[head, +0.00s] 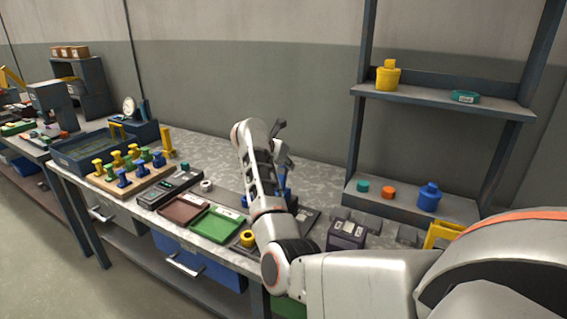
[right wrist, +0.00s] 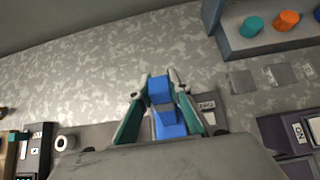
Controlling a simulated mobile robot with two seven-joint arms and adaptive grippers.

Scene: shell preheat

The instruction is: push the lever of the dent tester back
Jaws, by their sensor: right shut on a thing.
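My right gripper (head: 283,178) reaches down over the middle of the workbench. In the right wrist view the right gripper's (right wrist: 159,82) two teal-padded fingers are shut on a blue part (right wrist: 165,118), which looks like the lever of the dent tester. The blue part also shows in the head view (head: 285,193), partly hidden by my arm. It stands over a dark base plate (head: 306,216) that looks like the tester's base. Most of the tester is hidden by my arm and hand. My left gripper is not in view.
A dark labeled box (head: 346,234) stands to the right. A shelf (head: 440,95) rises behind. The bench behind the gripper is clear.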

